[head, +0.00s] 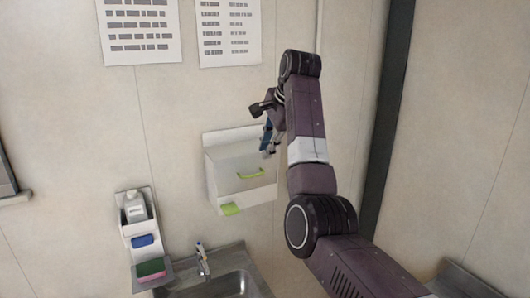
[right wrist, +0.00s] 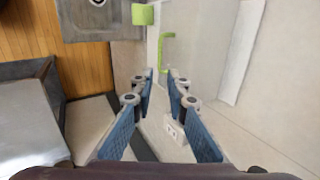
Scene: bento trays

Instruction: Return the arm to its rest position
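My right arm is raised in front of the wall in the head view, with its elbow low and its forearm pointing up. My right gripper (head: 268,140) hangs from the top of that arm, close to the white wall box (head: 213,180). In the right wrist view the two blue fingers of my right gripper (right wrist: 161,80) stand apart with nothing between them. The box's green handle (right wrist: 168,50) shows beyond the fingertips. My left gripper is in neither view.
A metal sink (head: 225,284) with a tap (head: 203,262) is below the box. A dark vertical post (head: 385,120) stands right of the arm.

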